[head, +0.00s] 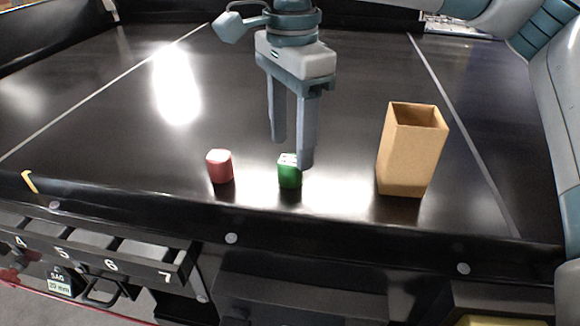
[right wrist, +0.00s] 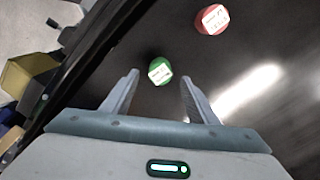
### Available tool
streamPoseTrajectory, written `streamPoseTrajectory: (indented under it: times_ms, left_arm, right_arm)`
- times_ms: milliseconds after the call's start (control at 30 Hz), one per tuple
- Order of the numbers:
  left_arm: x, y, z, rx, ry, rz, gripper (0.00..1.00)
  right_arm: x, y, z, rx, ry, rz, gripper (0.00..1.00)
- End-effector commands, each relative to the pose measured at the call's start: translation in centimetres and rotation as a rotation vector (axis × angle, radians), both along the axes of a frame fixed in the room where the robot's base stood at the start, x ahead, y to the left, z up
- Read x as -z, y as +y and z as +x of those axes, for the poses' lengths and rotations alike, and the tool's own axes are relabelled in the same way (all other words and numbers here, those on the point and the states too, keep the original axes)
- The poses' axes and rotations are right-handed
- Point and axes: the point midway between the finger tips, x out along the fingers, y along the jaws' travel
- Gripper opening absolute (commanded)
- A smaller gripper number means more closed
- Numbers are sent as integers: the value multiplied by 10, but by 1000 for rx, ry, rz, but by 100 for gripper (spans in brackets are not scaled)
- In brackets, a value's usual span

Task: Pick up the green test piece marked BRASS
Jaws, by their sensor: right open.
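The green test piece (head: 290,176) stands on the black conveyor near its front edge, with a white label on top. It also shows in the right wrist view (right wrist: 160,71), beyond the fingertips and between their lines; its label is too small to read. My right gripper (head: 292,153) points down at the piece, its fingers apart with nothing between them. In the head view one finger partly overlaps the piece's right edge; I cannot tell whether they touch. In the right wrist view the gripper (right wrist: 159,80) is open and apart from the piece. My left gripper is not in view.
A red piece (head: 220,166) with a pale label stands to the left of the green one. An open cardboard box (head: 408,160) stands to the right. A raised black rail (head: 330,221) runs along the front. The conveyor behind the pieces is clear.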

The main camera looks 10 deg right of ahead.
Motion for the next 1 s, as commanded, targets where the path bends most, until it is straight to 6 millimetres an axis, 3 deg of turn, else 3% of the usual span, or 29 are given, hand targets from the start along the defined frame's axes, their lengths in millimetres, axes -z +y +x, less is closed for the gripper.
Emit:
streamPoseTrajectory:
  times_ms: [100, 233, 433, 867, 900, 1000]
  left_arm:
    - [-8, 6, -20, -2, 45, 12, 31]
    - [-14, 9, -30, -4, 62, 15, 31]
    - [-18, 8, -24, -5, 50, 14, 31]
    - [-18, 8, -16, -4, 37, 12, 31]
    - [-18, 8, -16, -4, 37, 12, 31]
    - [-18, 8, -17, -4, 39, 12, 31]
  right_arm:
    - [7, 1, -1, -2, 4, -2, 54]
    - [26, 2, -1, -1, 3, -1, 54]
    - [41, 2, 0, -1, 1, 0, 54]
    - [42, 2, 0, 0, 0, 0, 54]
    - [42, 2, 0, 0, 0, 0, 51]
    - [42, 2, 0, 0, 0, 0, 27]
